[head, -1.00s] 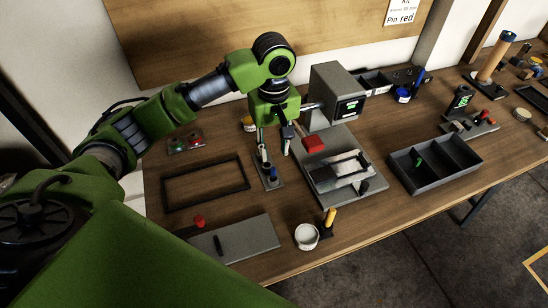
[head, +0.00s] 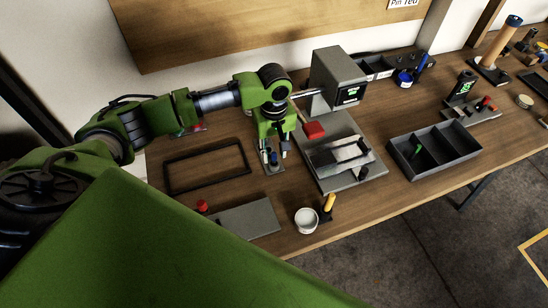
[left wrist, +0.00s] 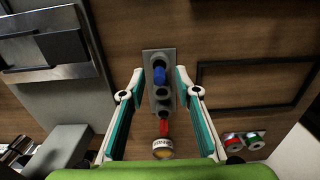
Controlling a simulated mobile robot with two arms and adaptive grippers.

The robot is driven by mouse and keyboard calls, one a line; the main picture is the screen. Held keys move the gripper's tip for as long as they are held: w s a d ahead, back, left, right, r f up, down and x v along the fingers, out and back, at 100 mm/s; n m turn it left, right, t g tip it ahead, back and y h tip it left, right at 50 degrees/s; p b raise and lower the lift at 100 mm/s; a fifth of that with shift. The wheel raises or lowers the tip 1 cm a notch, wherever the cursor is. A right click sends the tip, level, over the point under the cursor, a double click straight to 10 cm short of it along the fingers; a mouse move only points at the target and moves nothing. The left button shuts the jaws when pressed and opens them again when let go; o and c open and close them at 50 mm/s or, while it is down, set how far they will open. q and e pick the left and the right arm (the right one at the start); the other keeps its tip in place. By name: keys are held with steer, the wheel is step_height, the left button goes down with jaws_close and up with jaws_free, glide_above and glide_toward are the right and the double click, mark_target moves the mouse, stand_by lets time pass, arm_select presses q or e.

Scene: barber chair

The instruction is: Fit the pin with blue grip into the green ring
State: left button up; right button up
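The pin with blue grip (left wrist: 159,75) stands in the end hole of a small grey rack (left wrist: 152,57). In the head view the blue grip (head: 273,158) shows just below my left gripper (head: 273,150). My left gripper (left wrist: 160,86) is open, its two teal-padded fingers on either side of the rack with nothing between them held. A green ring-like piece (left wrist: 254,141) sits beside a red one on a small plate at the lower right of the left wrist view. In the head view my arm partly covers that plate. My right gripper is not in view.
A black frame (head: 207,148) lies left; a grey machine (head: 338,75) with a metal fixture stands right. A white cup (head: 306,221) and a compartment tray (head: 455,181) are also on the table.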

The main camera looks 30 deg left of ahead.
mark_target(274, 161)
arm_select(q)
steer(key=shift+f, duration=1.15)
jaws_close()
